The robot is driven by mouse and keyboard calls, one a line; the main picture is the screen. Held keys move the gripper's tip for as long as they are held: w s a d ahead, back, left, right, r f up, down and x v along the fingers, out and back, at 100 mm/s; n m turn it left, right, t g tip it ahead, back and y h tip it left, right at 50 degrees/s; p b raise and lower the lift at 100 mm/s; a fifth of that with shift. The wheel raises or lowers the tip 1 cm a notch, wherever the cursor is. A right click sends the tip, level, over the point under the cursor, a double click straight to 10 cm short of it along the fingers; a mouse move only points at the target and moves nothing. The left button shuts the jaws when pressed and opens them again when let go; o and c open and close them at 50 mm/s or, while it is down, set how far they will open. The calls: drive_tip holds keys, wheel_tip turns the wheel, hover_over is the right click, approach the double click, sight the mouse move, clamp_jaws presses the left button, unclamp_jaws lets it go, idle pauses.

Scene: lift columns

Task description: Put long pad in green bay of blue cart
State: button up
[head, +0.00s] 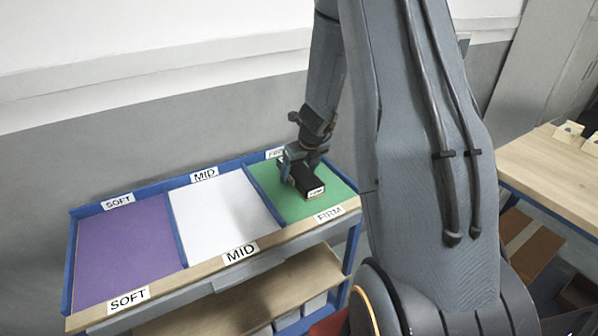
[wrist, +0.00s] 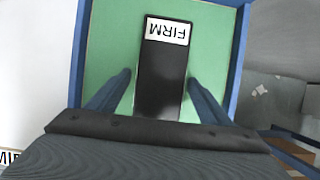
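The long pad (wrist: 162,82) is a black block with a white FIRM label on one end. It is in the green bay (wrist: 105,45) of the blue cart (head: 66,272), and shows in the head view (head: 301,177) at the cart's right end. It appears to lie flat on the green floor. My gripper (wrist: 160,77) is above it, pointing down, with one finger on each side of the pad. Green shows between the left finger and the pad; the right finger is close to the pad's edge. The gripper looks open. The pad's near end is hidden by my gripper.
The cart's purple SOFT bay (head: 125,245) and white MID bay (head: 215,210) are empty. Low blue walls divide the bays. A wooden table (head: 550,175) with small items stands at the right. A grey wall is behind the cart.

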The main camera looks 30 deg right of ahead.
drive_tip(key=p+v, duration=0.3)
drive_tip(key=v, duration=0.9)
drive_tip(key=s+a+r+n, duration=0.1)
drive_tip(key=s+a+n, duration=0.4)
drive_tip(key=n, duration=0.7)
drive_tip(key=s+a+r+n+g, duration=0.1)
drive_tip(key=s+a+r+n, duration=0.1)
drive_tip(key=s+a+n, duration=0.4)
drive_tip(key=s+a+r+n+g, duration=0.1)
drive_tip(key=s+a+n, duration=0.5)
drive_tip(key=n, duration=1.1)
drive_tip(key=shift+s+a+r+n, duration=0.25)
drive_tip(key=shift+s+r, duration=0.3)
drive_tip(key=shift+s, duration=0.35)
drive_tip(key=shift+d, duration=0.1)
